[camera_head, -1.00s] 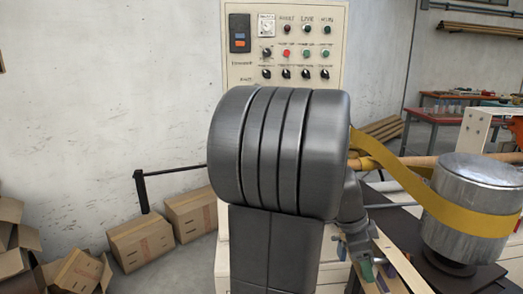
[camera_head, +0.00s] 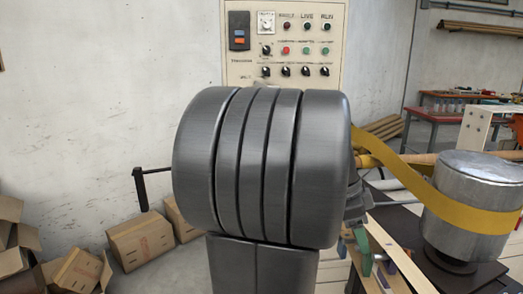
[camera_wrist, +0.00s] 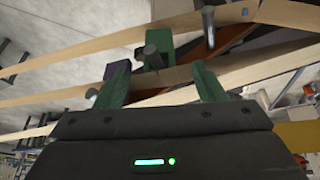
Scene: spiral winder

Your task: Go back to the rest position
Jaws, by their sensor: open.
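My gripper (camera_wrist: 160,88) has two green fingers standing apart, with nothing held between them in the wrist view. Pale strips and a dark bar show behind the fingers there, with a green block and a dark bolt (camera_wrist: 152,55) beyond the gap. In the head view, my large grey arm link fills the middle and hides part of the winder. The gripper shows only partly at its lower right, near a pale strip (camera_head: 398,255). The winder's yellow belt (camera_head: 405,178) wraps a metal drum (camera_head: 478,172) on the right, beside a tan tube (camera_head: 412,159).
The control panel (camera_head: 284,70) stands behind my arm. A black crank handle (camera_head: 140,190) sticks out to the left. Cardboard boxes (camera_head: 140,241) lie on the floor at left. A red-framed table (camera_head: 438,115) stands at the back right. Bare wall fills the upper left.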

